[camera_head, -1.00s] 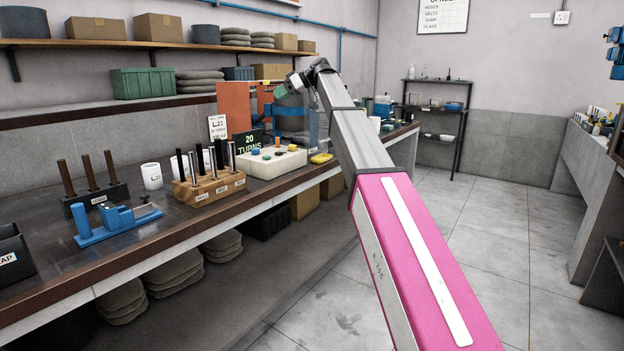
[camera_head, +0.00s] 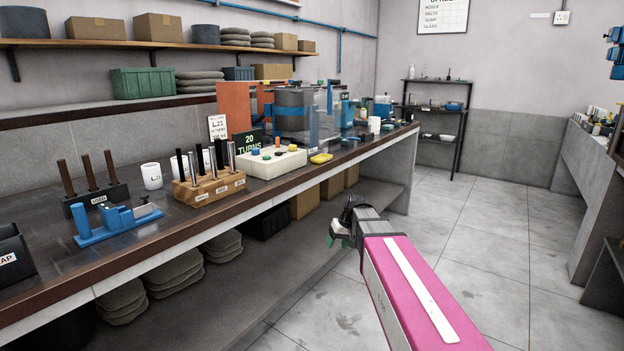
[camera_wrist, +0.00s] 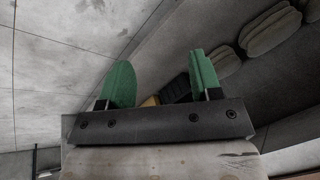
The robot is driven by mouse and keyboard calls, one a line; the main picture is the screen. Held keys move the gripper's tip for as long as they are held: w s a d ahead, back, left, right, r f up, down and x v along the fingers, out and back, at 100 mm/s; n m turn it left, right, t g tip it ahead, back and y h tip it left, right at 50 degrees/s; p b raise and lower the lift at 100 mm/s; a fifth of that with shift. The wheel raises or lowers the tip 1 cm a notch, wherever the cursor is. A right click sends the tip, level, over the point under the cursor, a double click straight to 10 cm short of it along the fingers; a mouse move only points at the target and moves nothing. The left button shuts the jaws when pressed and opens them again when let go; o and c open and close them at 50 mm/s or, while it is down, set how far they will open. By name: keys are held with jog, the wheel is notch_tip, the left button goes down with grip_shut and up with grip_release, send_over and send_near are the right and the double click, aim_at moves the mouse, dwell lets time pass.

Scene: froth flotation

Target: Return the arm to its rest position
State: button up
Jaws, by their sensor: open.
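My gripper shows in the wrist view (camera_wrist: 160,88) with its two green fingers spread apart and nothing between them. In the head view my gripper (camera_head: 333,233) is a small dark and green shape at the end of my arm, partly hidden by the wrist. It is in front of the workbench (camera_head: 190,238), lower than the bench top, over the aisle side. My pink arm reaches up from the bottom right of the head view.
On the bench stand a wooden rack (camera_head: 209,187), a white block with coloured caps (camera_head: 271,162), a blue tool (camera_head: 118,220) and a white cup (camera_head: 152,176). Grey sacks (camera_head: 175,270) lie under the bench. The floor (camera_head: 490,260) to the right is clear.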

jog(key=s+d+f+m+h, duration=0.1)
jog(key=s+d+f, duration=0.2)
jog(key=s, duration=0.3)
jog(key=s+d+f+m+g+h, duration=0.1)
jog(key=s+d+f, duration=0.2)
jog(key=s+f, duration=0.2)
jog(key=s+d+f+m+h, duration=0.1)
jog(key=s+d+f, duration=0.2)
jog(key=s, duration=0.5)
jog(key=shift+d+f+m+h, duration=0.3)
jog(key=shift+f+h, duration=0.1)
jog(key=shift+f, duration=0.4)
